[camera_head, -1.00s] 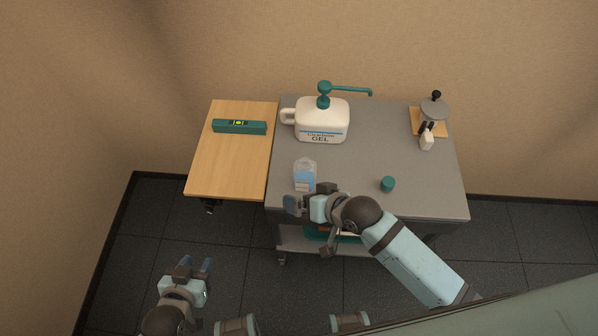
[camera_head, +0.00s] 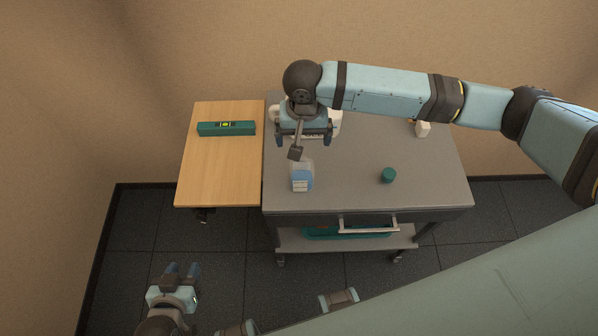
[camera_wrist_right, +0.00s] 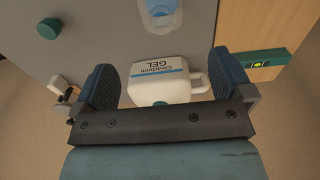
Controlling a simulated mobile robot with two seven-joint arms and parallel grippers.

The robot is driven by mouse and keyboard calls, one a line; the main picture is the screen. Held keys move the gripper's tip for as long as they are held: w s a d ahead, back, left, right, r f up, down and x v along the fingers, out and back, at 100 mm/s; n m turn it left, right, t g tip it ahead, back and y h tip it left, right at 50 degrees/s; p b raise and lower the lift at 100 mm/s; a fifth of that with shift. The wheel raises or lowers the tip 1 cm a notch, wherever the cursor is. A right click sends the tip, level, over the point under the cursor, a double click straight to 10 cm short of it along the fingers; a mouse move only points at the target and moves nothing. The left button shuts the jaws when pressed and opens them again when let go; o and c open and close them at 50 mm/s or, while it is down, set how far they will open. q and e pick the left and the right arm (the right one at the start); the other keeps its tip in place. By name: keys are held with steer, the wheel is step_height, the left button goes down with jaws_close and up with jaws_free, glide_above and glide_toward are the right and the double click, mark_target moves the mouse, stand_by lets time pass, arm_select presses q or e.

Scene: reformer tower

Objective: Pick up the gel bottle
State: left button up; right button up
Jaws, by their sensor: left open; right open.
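The gel bottle (camera_head: 336,122) is a white jug with a side handle, at the back of the grey cart top. My left gripper (camera_head: 182,270) is open and empty, low at the left, away from the cart.
A small clear bottle with a blue label (camera_head: 302,179) stands in front of the jug. A green cap (camera_head: 388,175) sits right of it on the grey top (camera_head: 350,195). A green level (camera_head: 226,128) lies on the wooden leaf (camera_head: 215,175). A small white object (camera_head: 422,129) is back right.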

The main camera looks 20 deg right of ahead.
mark_target(302, 165)
step_height(302, 165, down, 13)
steer(key=shift+s+a+f, duration=0.1)
steer(key=shift+s+a, duration=0.05)
steer(key=c, duration=1)
steer(key=shift+r, duration=0.2)
step_height(302, 165, up, 20)
steer(key=shift+f, duration=0.25)
stand_by(0.9)
steer(key=shift+r, duration=0.1)
